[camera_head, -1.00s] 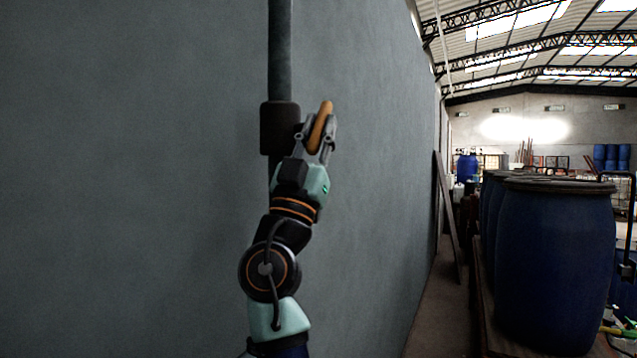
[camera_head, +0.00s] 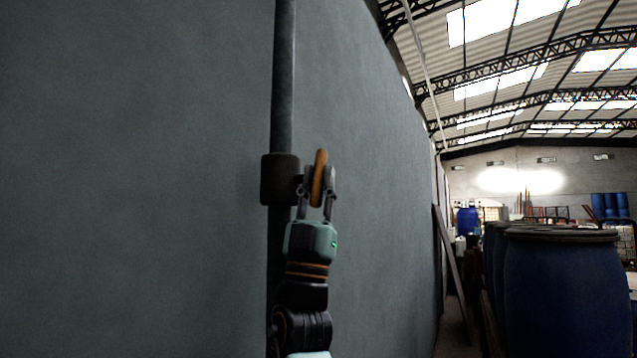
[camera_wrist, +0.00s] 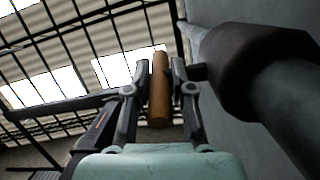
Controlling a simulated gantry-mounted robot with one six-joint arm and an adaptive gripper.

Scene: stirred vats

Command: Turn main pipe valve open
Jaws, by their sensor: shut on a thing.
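The orange valve handle (camera_head: 319,178) stands on the right side of a dark valve body (camera_head: 279,180) on a grey vertical pipe (camera_head: 284,75). In the head view the handle is close to upright. My gripper (camera_head: 317,190) comes from below and is shut on the handle, one finger on each side. The wrist view shows the handle (camera_wrist: 159,90) between the two fingers (camera_wrist: 158,88), with the dark valve body (camera_wrist: 255,70) close on the right. The finger pads partly hide the handle's faces.
A grey wall (camera_head: 130,180) stands behind the pipe. Blue barrels (camera_head: 562,285) stand at the right. A plank (camera_head: 450,255) leans on the wall farther back. The space just right of the handle is free.

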